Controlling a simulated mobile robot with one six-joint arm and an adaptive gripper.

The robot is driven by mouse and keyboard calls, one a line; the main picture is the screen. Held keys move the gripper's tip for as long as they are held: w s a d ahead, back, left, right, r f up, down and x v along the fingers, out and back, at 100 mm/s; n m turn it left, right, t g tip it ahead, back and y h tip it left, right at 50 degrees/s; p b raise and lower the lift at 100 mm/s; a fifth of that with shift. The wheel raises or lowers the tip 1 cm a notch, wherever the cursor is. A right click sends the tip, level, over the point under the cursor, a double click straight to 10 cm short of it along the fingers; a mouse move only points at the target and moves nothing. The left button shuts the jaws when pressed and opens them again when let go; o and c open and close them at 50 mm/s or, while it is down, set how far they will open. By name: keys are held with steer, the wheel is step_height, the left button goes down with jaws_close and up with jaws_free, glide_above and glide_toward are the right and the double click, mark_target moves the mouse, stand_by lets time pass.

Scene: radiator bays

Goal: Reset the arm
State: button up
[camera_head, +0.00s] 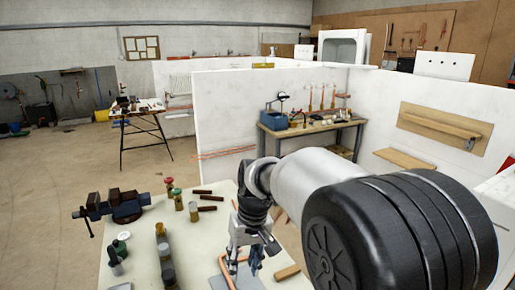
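My gripper (245,266) hangs pointing down over the front part of a pale workbench (140,215), at the end of my arm, which crosses the right foreground. Its two fingers show apart, with a gap between them. A bent copper pipe (222,266) shows right by the fingertips. I cannot tell whether the pipe lies between the fingers or behind them, but the fingers do not look closed on it. My arm's large links hide the right part of the bench.
On the bench are a blue vise (127,206), several small cans and bottles (165,255), dark bars (207,208) and a wooden block (287,272). White partition walls (228,110) and a tool table (315,132) stand behind. Floor at left (50,200) is clear.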

steer(key=s+d+r+m+t, duration=0.1)
steer(key=s+d+r, duration=0.5)
steer(key=d+r, duration=0.1)
steer(key=s+d+m+t+h, duration=0.1)
steer(key=s+d, duration=0.4)
steer(key=s, duration=0.5)
steer(key=s+d+m+t, duration=0.2)
steer(key=s+d, duration=0.3)
steer(key=s, duration=0.4)
steer(key=shift+s+d+h, duration=0.3)
steer(key=shift+s+h, duration=0.1)
